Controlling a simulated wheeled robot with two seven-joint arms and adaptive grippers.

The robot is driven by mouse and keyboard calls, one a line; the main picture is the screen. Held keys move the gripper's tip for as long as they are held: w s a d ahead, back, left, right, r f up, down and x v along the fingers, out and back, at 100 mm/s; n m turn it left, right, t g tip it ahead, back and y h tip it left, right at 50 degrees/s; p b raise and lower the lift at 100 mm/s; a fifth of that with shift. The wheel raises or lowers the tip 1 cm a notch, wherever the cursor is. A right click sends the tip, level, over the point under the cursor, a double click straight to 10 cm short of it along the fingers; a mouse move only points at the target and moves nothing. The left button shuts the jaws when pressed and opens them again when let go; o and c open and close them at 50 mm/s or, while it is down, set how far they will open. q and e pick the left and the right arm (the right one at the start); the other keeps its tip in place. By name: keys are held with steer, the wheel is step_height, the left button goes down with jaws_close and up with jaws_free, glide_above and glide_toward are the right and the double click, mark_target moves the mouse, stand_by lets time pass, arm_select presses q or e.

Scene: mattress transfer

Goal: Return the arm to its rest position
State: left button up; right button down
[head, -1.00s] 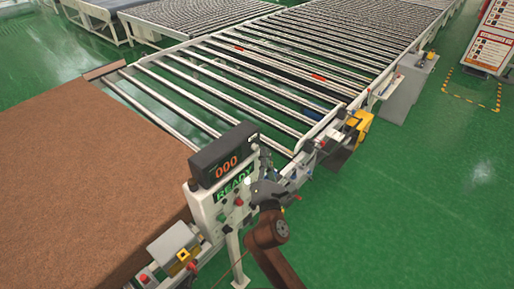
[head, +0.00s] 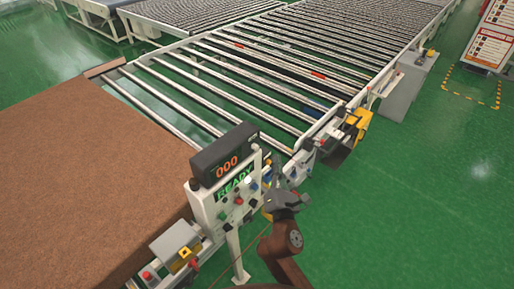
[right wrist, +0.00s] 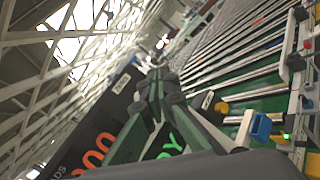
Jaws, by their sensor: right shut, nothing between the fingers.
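My right arm comes in from the bottom of the head view. Its gripper (head: 273,187) is just right of the control box (head: 207,212), in front of the roller line's edge. In the right wrist view the gripper's fingers (right wrist: 157,78) are together and empty, pointing up and away. The box carries a "000" display (head: 226,166), a green "READY" sign and several coloured buttons. Whether the gripper touches the box cannot be told. The brown mattress (head: 85,180) lies flat at the left. My left gripper is not in view.
The roller conveyor (head: 235,88) runs from beside the mattress to the back right, with bare rollers. A yellow and black device (head: 355,125) sits on its near edge. A small grey box (head: 175,243) stands at lower left. Green floor at the right is open.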

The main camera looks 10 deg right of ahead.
stand_by(0.6)
